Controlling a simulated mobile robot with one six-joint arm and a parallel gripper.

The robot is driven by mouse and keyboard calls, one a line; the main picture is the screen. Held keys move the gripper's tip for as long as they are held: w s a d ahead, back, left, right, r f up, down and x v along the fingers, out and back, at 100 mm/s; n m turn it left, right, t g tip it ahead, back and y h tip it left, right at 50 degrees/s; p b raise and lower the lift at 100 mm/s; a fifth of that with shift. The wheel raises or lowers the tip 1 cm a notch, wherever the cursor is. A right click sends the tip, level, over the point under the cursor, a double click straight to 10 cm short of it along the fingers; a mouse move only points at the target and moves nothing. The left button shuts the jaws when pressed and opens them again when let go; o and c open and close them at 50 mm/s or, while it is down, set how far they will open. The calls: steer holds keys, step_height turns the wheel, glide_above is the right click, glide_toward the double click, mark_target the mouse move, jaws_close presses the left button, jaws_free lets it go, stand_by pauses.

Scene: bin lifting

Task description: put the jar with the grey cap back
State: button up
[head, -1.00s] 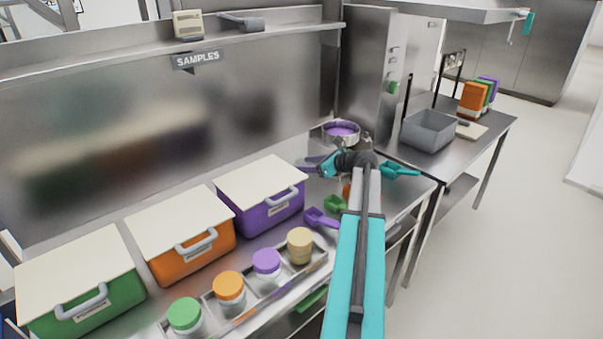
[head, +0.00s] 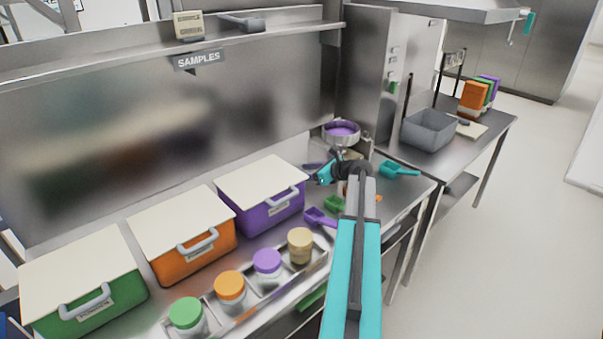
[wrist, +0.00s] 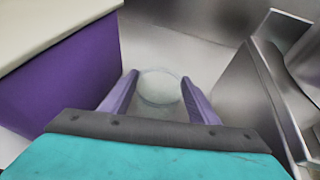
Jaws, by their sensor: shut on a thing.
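My gripper (wrist: 160,100) is shut on a pale, greyish round thing (wrist: 160,86), seen between its two purple fingers in the wrist view. I take it as the jar with the grey cap; its cap and sides cannot be told apart clearly. In the head view my gripper (head: 313,168) is at the back of the bench, right of the purple bin (head: 270,212), and the jar is hidden there. The steel tray (head: 212,304) at the front holds jars with green (head: 186,313), orange (head: 229,286), purple (head: 267,261) and tan (head: 300,240) caps.
Orange (head: 195,252) and green (head: 95,310) lidded bins stand left of the purple one. Purple (head: 320,217), green (head: 334,204) and teal (head: 398,170) scoops lie on the bench. A round pan with purple contents (head: 341,131) stands behind my gripper. A grey tub (head: 429,129) is at right.

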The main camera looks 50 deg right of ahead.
steer(key=shift+f, duration=0.1)
steer(key=o, duration=1.3)
steer(key=shift+s, duration=0.1)
steer(key=b+v, duration=0.2)
steer(key=v, duration=1)
